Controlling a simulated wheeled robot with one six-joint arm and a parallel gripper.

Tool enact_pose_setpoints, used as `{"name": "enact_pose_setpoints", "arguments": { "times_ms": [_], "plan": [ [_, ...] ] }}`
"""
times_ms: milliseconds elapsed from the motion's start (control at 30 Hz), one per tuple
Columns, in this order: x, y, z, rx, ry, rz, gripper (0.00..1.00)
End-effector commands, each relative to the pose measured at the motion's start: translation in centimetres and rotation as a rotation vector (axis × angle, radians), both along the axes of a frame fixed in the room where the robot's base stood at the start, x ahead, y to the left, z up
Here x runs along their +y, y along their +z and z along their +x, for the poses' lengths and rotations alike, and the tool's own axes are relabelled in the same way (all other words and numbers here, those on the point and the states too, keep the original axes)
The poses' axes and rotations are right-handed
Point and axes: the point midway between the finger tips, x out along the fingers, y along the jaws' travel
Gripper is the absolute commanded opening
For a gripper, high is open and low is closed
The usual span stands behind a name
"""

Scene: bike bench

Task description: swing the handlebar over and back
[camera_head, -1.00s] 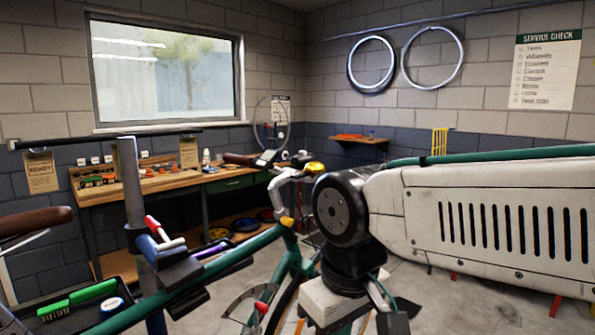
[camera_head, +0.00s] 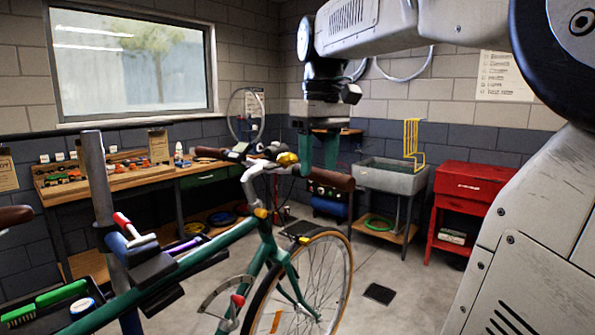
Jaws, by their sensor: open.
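The green bike (camera_head: 272,246) is held in a stand, its front wheel (camera_head: 328,275) toward the right. Its handlebar has a silver stem (camera_head: 250,180), a brass bell (camera_head: 287,159), a brown far grip (camera_head: 207,152) and a brown near grip (camera_head: 332,180). My gripper (camera_head: 319,172) points down at the near grip side of the handlebar, its green fingers just above or around the brown grip. The fingers are open. Whether they touch the grip I cannot tell.
A wooden workbench (camera_head: 185,178) runs along the back wall under the window. A grey sink (camera_head: 391,177) and a red cabinet (camera_head: 468,195) stand at the right. A clamp post (camera_head: 98,180) and a tool tray (camera_head: 50,305) are at the left. The floor at right is mostly clear.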

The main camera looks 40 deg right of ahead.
Motion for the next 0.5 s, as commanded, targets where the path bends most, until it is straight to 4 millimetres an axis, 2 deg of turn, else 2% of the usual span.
{"name": "enact_pose_setpoints", "arguments": {
  "times_ms": [33,100,233,367,500],
  "plan": [
    [-2.0,1.2,0.9,0.005,-0.005,0.005,0.5],
    [-3.8,2.3,1.5,0.011,-0.001,0.012,0.5],
    [-5.6,3.4,2.0,0.015,0.008,0.019,0.5],
    [-5.9,2.7,2.0,0.018,0.012,0.02,0.5],
    [-5.7,0.5,2.0,0.018,0.012,0.02,0.5]
  ]
}}
